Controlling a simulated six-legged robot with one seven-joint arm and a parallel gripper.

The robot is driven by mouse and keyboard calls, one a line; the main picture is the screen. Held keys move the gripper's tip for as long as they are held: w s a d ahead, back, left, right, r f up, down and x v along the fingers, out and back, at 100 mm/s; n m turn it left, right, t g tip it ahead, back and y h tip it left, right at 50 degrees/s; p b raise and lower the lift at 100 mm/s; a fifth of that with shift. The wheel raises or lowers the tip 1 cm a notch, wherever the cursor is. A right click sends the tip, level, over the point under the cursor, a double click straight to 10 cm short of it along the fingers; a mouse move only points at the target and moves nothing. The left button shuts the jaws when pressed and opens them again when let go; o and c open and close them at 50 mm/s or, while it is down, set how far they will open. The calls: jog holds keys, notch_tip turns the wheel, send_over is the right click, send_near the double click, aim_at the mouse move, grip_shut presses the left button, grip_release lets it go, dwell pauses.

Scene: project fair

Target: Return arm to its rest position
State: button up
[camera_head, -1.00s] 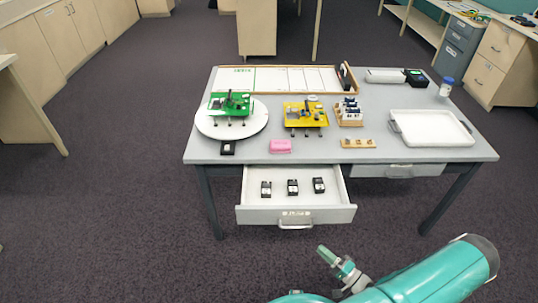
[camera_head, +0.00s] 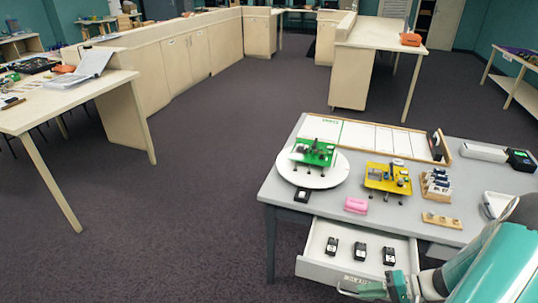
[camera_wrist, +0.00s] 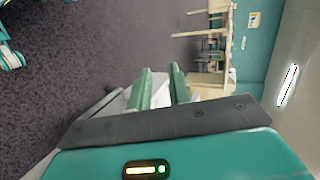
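My arm reaches in from the lower right of the head view, a teal link with a dark elbow part. The wrist view looks sideways across the room, with floor at left and a teal wall at right.
The grey table (camera_head: 285,190) carries a white turntable (camera_head: 300,176) with a green board (camera_head: 313,152), a yellow board (camera_head: 388,178), a pink block (camera_head: 356,205) and a white tray (camera_head: 494,205). Several black items lie in the drawer. A wooden table (camera_head: 85,95) stands at left; open carpet lies between.

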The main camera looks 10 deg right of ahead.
jog(key=s+a+r+n+h, duration=0.1)
jog(key=a+r+h, duration=0.3)
jog(key=a+r, duration=0.3)
jog(key=s+a+r+n+h, duration=0.2)
jog(key=a+r+h, duration=0.2)
jog(key=r, duration=1)
jog(key=s+a+r+n+h, duration=0.1)
jog(key=a+r+h, duration=0.2)
jog(key=a+r, duration=0.7)
jog(key=shift+s+r+n+t+h, duration=0.15)
jog(key=shift+s+n+t+h, duration=0.15)
jog(key=shift+s+n+h, duration=0.1)
jog(key=shift+d, duration=0.15)
